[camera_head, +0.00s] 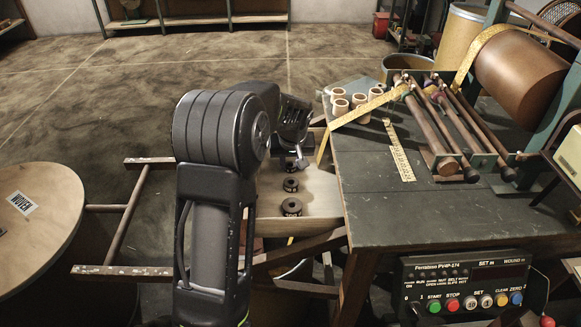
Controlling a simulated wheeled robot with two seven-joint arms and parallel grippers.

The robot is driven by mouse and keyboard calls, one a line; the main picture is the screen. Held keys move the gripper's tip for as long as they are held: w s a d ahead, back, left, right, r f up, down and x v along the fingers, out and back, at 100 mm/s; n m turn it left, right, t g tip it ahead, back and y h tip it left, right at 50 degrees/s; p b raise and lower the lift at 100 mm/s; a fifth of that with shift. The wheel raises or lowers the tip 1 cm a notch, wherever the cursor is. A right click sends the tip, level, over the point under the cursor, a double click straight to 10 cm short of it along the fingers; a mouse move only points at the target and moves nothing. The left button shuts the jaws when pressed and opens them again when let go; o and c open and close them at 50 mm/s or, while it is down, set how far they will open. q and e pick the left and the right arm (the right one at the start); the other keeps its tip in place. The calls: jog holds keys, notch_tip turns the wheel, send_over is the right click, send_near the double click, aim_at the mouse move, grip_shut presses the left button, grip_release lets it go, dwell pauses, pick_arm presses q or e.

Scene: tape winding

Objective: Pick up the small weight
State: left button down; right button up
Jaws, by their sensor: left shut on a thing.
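Dark round weights stand in a row on a pale wooden shelf (318,204) beside the table. The nearest and largest weight (291,208) and the middle weight (290,185) stand free on it. My left gripper (299,161) reaches down at the far end of this row. It is shut on the small weight (290,167), the farthest one, which is partly hidden by the fingers. I cannot tell whether this weight is touching the shelf. My right gripper is out of view.
A dark-topped table (385,205) adjoins the shelf on the right. It carries several cardboard cores (341,107), a yellow tape (362,113) and a winding frame with rollers. A control box (465,285) is at front right. A round wooden top (40,215) is at left.

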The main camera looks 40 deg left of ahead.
aim_at(291, 171)
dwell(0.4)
pick_arm(q)
notch_tip(291, 171, up, 10)
jog(key=p, duration=0.1)
dwell(0.4)
jog(key=shift+d, duration=0.1)
dwell(0.4)
